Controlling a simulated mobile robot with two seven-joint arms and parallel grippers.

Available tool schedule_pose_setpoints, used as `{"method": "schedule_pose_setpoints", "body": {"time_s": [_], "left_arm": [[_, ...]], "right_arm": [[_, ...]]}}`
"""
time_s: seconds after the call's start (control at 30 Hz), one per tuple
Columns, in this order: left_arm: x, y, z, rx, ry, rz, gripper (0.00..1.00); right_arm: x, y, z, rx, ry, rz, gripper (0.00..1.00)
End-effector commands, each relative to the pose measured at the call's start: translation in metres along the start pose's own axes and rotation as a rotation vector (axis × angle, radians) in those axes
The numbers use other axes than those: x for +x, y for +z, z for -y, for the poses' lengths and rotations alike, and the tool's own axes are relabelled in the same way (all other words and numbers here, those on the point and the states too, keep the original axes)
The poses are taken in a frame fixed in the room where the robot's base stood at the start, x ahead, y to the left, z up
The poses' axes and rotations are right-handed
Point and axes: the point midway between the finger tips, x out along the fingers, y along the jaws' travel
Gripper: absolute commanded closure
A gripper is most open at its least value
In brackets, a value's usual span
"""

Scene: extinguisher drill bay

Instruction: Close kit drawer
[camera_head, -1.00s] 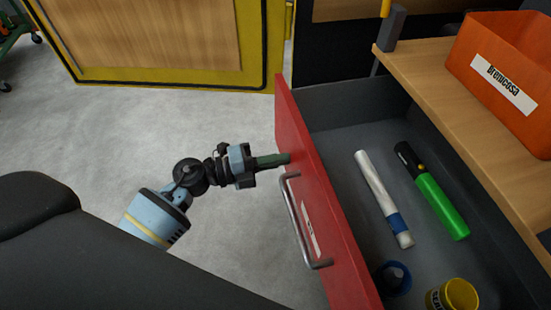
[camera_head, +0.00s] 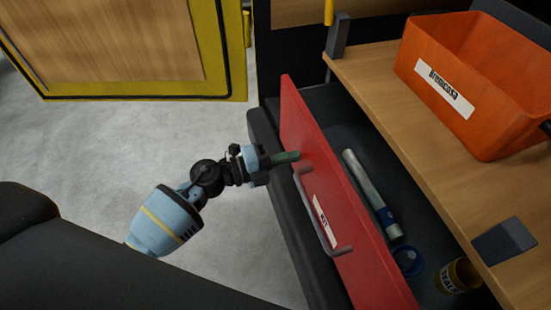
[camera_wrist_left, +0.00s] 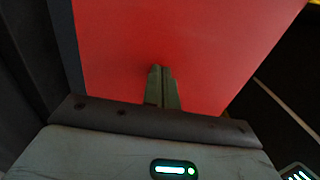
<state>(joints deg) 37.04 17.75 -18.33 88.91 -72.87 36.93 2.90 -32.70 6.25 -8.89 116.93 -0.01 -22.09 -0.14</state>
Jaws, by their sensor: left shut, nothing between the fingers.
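The kit drawer has a red front (camera_head: 330,180) with a metal bar handle (camera_head: 317,215) and a white label. It is partly open under the wooden worktop (camera_head: 430,140). Inside lie a white tube with a blue band (camera_head: 372,195), a blue ring-shaped item (camera_head: 407,261) and a yellow roll (camera_head: 458,276). My left gripper (camera_head: 291,156) is shut and empty, its fingertips at the outer face of the red front, above the handle's far end. In the left wrist view the shut fingers (camera_wrist_left: 162,85) point at the red panel; contact looks likely but is hard to confirm. My right gripper is not in view.
An orange labelled bin (camera_head: 480,85) and a dark flat block (camera_head: 504,241) stand on the worktop. A yellow-framed wooden panel (camera_head: 120,50) is at the back left. Grey floor (camera_head: 90,150) left of the drawer is clear.

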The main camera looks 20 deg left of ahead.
Motion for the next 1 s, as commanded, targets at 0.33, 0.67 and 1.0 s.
{"method": "schedule_pose_setpoints", "body": {"time_s": [0.33,0.67,1.0], "left_arm": [[0.061,0.000,0.000,0.000,-0.001,-0.001,1.00],[0.104,-0.001,0.000,-0.001,-0.001,-0.001,1.00],[0.121,-0.001,0.000,-0.001,-0.001,0.000,1.00]], "right_arm": [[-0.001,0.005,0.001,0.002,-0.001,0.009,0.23],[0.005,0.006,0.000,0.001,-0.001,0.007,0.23],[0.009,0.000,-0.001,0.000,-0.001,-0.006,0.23]]}}
